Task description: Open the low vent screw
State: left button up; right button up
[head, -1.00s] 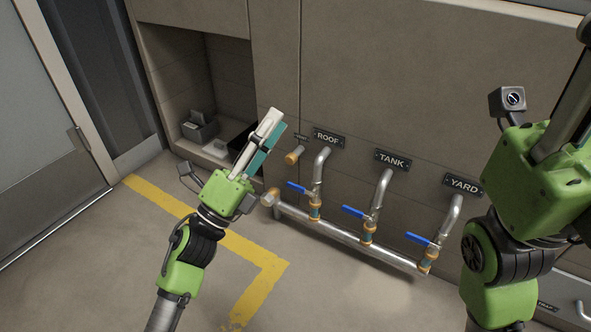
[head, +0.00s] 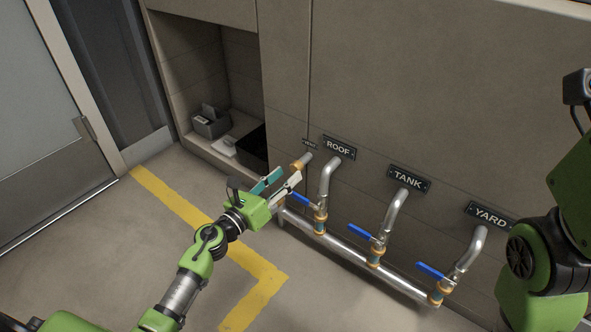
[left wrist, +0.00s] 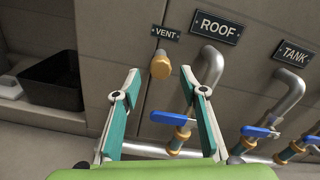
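The vent screw (left wrist: 160,66) is a brass-coloured knob on a short stub under the small VENT sign (left wrist: 165,33). In the head view the screw (head: 299,164) sits low on the wall, left of the ROOF pipe. My left gripper (head: 287,176) is close in front of it in that view. In the left wrist view the fingers of the left gripper (left wrist: 160,78) are spread wide and empty, with the screw showing between and slightly beyond their tips. I see no contact. My right arm is at the right edge of the head view; its gripper is out of frame.
Pipes labelled ROOF (head: 326,183), TANK (head: 391,214) and YARD (head: 468,254) carry blue-handled valves. The ROOF valve handle (left wrist: 170,118) is close to my right-hand finger. A wall recess with a black bin (left wrist: 51,82) lies left. Floor in front is clear.

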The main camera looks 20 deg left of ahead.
aim_at(294, 170)
pick_arm(q)
jog(key=shift+b+x, duration=0.4)
jog(key=shift+x, duration=2.15)
jog(key=c, duration=1.1)
